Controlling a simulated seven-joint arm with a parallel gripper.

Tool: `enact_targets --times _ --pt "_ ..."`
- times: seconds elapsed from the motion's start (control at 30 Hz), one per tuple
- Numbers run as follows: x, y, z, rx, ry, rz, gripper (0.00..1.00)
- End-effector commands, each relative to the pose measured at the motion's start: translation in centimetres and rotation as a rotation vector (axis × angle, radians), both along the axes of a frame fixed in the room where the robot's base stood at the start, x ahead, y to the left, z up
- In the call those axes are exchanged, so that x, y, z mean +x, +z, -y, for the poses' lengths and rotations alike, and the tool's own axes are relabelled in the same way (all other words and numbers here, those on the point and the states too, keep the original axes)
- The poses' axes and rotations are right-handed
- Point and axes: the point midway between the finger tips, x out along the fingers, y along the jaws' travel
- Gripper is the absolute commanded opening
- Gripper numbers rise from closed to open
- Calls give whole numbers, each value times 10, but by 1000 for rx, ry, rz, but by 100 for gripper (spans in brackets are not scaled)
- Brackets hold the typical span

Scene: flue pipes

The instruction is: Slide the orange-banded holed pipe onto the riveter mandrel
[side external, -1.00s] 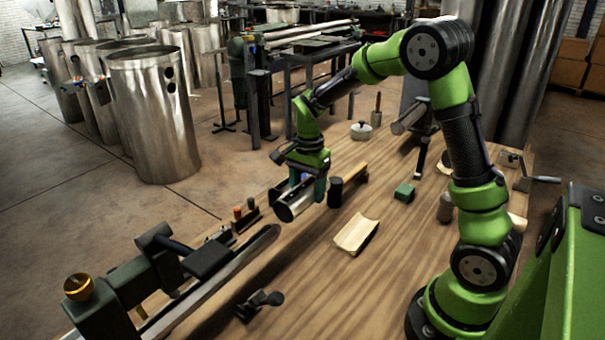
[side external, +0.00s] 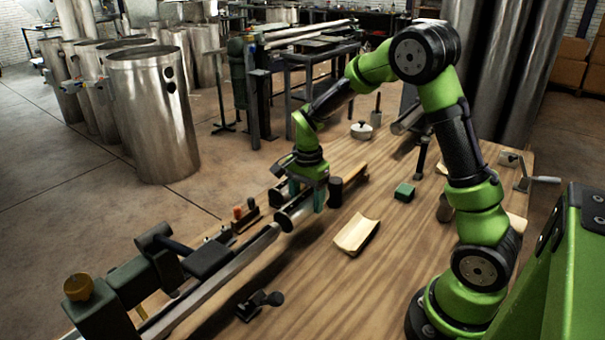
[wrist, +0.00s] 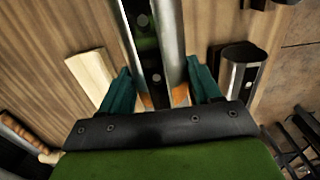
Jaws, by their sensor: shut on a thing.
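My gripper (side external: 306,196) is shut on a short silver pipe (side external: 294,213), held lengthwise above the bench. In the wrist view the teal fingers (wrist: 160,92) sit on either side of the pipe (wrist: 172,35), with orange band (wrist: 147,101) showing between them. A dark strip with round marks runs down the pipe's middle; I cannot tell if it is an opening or something inside. The riveter mandrel (side external: 222,276) is a long grey bar at lower left. Its far tip meets or overlaps the pipe's near end in the side view; whether it is inside is unclear.
A black-headed mallet (side external: 336,192) lies close right of my gripper. A pale wooden cradle (side external: 356,236) and green block (side external: 404,193) are further right. A small rack (side external: 244,216) stands left of the mandrel tip. A black clamp (side external: 260,304) sits in front.

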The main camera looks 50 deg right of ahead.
Motion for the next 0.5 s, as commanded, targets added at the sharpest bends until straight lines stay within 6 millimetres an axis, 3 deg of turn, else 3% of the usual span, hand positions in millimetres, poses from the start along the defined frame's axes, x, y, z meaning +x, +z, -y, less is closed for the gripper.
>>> enact_targets --times 0.5 --pt "0 1 -23 0 3 1 26"
